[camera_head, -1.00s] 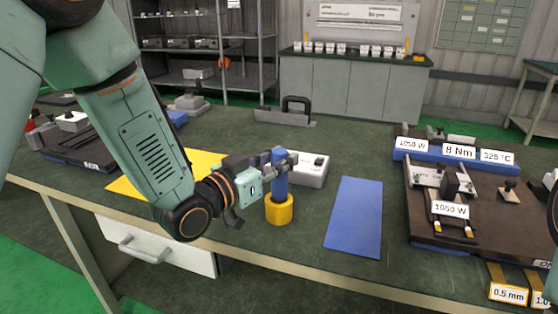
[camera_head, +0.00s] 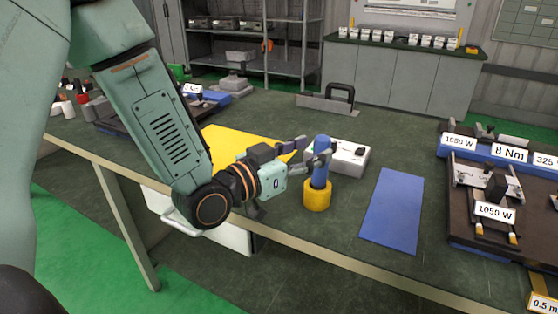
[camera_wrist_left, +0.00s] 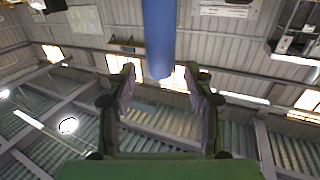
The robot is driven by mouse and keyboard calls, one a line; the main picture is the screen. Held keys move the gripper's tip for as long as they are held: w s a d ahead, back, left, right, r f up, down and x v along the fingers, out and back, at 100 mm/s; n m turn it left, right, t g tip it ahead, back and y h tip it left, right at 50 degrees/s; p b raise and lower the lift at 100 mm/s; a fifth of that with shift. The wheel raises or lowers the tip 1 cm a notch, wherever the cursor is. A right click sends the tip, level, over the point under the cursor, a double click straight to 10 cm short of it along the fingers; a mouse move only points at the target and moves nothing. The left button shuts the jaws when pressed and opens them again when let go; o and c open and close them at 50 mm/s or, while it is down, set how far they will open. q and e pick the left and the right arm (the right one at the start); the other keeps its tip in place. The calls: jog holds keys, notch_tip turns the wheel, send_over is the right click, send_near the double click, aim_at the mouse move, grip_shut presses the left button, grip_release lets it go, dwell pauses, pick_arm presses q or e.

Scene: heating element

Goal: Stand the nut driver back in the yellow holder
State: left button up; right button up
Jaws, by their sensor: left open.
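The nut driver (camera_head: 321,158), with a blue handle, stands upright in the yellow holder (camera_head: 317,196) on the bench. Its lower part is hidden inside the holder. My left gripper (camera_head: 308,150) is open, just left of the handle, with its fingers pointing toward it. In the left wrist view the blue handle (camera_wrist_left: 158,38) hangs in from the top, beyond and between the two spread fingertips (camera_wrist_left: 160,78), not gripped. My right gripper is not in view.
A white box (camera_head: 345,158) stands close behind the holder. A yellow mat (camera_head: 235,141) lies behind my left arm and a blue mat (camera_head: 393,210) lies to the right. A dark tray with a labelled heater assembly (camera_head: 490,243) is further right.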

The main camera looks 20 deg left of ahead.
pick_arm(q)
jog(key=shift+v, duration=0.95)
jog(key=p+v, duration=0.3)
jog(key=v, duration=0.3)
jog(key=shift+p, duration=0.4)
jog(key=shift+s+a, duration=0.1)
jog(key=shift+s, duration=0.05)
